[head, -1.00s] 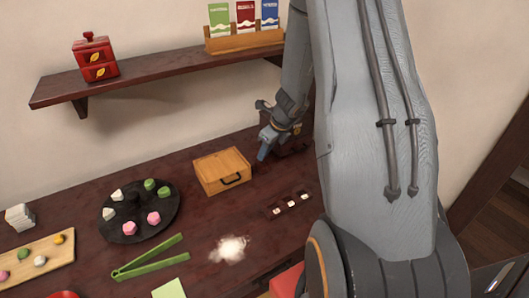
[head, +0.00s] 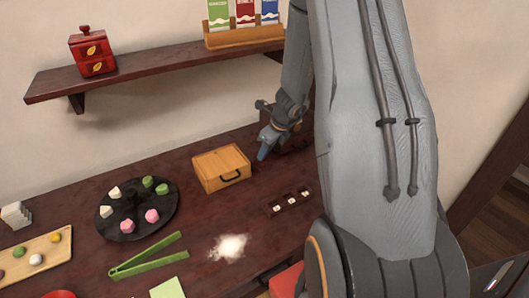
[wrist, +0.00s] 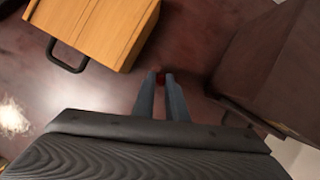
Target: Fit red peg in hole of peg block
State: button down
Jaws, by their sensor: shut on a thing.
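My gripper (head: 263,152) points down near the back of the dark table, just right of the wooden box. In the wrist view its two fingers (wrist: 161,76) are close together, with a small bit of red between the tips. This looks like the red peg (wrist: 160,78), mostly hidden by the fingers. In the head view I cannot make out the peg. I cannot surely pick out the peg block or its hole in either view.
The wooden box (head: 221,168) with a black handle stands close left of my gripper; the wrist view shows it too (wrist: 100,25). A dark brown box (wrist: 268,65) is close on the right. A dark strip with white pieces (head: 290,203) lies in front.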

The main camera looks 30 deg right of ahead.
jog(key=shift+f, duration=0.2)
jog(key=c, duration=1.7)
grip_release()
jog(key=v, duration=0.8)
jog(key=shift+p, duration=0.35)
jog(key=s+a+r+n+g, duration=0.1)
jog(key=s+a+r+n, duration=0.1)
jog(key=s+a+n, duration=0.4)
jog(key=s+a+r+n+g+h, duration=0.1)
jog(key=s+a+n, duration=0.5)
jog(key=n, duration=0.9)
jog(key=s+a+r+n+g, duration=0.1)
jog(key=s+a+r+n, duration=0.2)
jog(key=s+a+n, duration=0.3)
jog(key=shift+s+a+r+n+h, duration=0.15)
jog(key=shift+s+n, duration=0.1)
jog(key=shift+n, duration=0.5)
jog(key=shift+s+a+r+n+h, duration=0.1)
jog(key=shift+s+n, duration=0.1)
jog(key=shift+n, duration=0.5)
jog(key=shift+s+a+r+n+h, duration=0.15)
jog(key=shift+s+n, duration=0.1)
jog(key=shift+n, duration=0.5)
